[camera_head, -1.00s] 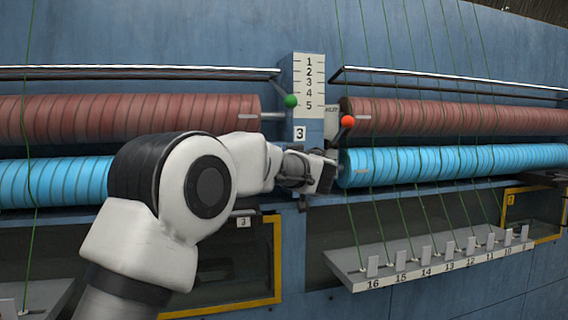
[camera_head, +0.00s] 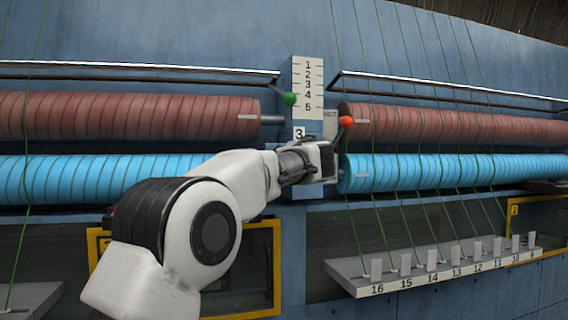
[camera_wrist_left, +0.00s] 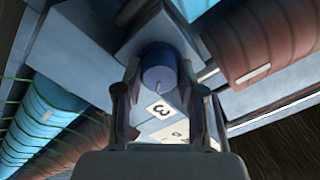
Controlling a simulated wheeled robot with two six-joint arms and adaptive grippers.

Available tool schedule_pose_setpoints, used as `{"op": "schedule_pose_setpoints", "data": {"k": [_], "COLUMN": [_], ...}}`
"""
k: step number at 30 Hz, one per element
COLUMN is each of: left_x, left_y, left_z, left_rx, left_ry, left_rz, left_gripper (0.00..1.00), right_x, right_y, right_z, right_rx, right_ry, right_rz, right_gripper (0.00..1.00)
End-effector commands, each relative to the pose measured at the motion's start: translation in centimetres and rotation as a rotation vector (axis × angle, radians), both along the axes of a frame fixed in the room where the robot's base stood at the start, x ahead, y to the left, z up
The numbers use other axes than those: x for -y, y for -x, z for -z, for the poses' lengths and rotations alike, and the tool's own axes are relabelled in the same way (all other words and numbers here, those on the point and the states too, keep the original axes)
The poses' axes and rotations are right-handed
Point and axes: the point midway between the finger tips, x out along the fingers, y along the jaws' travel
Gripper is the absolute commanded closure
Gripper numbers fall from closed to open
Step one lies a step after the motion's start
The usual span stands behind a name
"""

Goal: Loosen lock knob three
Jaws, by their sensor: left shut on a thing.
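Lock knob three is a dark blue round knob (camera_wrist_left: 158,58) with a pale mark line, on a grey-blue block in the left wrist view. My left gripper (camera_wrist_left: 158,76) has a finger on each side of it and is shut on it. A "3" label (camera_wrist_left: 159,109) sits beside the knob. In the head view my left gripper (camera_head: 322,160) is at the central post, just below the "3" label (camera_head: 299,133), and hides the knob. My right gripper is not in view.
A green-ball lever (camera_head: 290,99) and a red-ball lever (camera_head: 346,121) flank the numbered scale (camera_head: 308,84) above the gripper. Red rollers (camera_head: 440,122) and blue rollers (camera_head: 440,167) run to both sides. A numbered ledge (camera_head: 430,268) juts out at lower right.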

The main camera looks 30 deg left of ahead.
Motion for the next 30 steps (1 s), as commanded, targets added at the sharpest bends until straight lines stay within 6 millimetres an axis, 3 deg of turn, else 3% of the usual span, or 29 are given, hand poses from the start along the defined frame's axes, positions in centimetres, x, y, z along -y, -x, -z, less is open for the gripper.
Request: {"op": "schedule_pose_setpoints", "data": {"k": [13, 30], "left_x": [-0.04, -0.04], "left_y": [0.11, 0.17], "left_z": [-0.48, -0.89], "left_rx": [-0.316, -0.726], "left_ry": [-0.278, -0.633], "left_rz": [-0.001, -0.004], "left_gripper": [0.96, 0.96], "right_x": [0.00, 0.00], "right_y": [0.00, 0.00], "right_z": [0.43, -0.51], "right_rx": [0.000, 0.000], "right_ry": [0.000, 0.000], "right_rz": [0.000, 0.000], "right_gripper": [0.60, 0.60]}}
